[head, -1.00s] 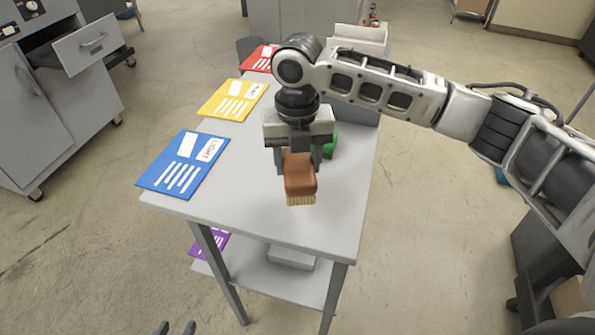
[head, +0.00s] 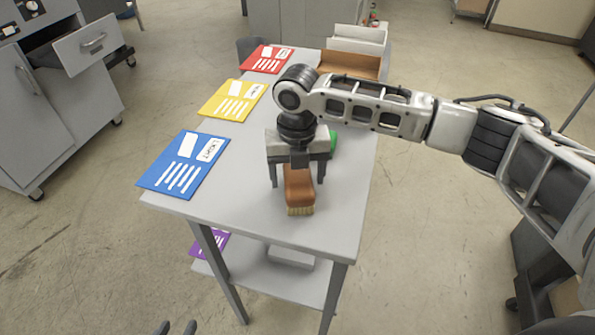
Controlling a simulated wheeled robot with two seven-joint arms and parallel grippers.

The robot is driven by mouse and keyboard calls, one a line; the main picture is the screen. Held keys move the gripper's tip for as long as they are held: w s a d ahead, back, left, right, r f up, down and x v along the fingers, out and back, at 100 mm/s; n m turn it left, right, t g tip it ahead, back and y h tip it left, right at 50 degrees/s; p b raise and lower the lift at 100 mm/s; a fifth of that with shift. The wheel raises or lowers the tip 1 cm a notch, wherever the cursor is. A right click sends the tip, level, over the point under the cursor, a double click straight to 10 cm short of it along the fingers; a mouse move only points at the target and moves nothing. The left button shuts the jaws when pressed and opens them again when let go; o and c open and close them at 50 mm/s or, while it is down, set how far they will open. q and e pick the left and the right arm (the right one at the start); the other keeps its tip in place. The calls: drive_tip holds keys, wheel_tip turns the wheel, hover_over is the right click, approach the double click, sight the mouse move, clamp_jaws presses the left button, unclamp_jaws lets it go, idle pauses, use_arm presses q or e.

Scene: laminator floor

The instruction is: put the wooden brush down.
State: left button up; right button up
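The wooden brush (head: 299,190) has a brown body and pale bristles. It lies on the grey table top (head: 250,215) near its front end, bristle end toward me. My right gripper (head: 296,178) is over the brush, its fingers spread on either side with a gap at least on the left. The gripper's palm hides the far end of the brush.
Blue (head: 183,165), yellow (head: 231,100) and red (head: 268,59) cards lie along the table's left edge. A green object (head: 333,141) is partly hidden behind my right gripper. A brown tray (head: 350,65) stands at the far end. A purple card (head: 209,243) is on the lower shelf.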

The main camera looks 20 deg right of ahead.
sight(298, 172)
drive_tip(key=shift+r, duration=0.1)
wheel_tip(298, 172, up, 12)
idle(0.6)
idle(0.4)
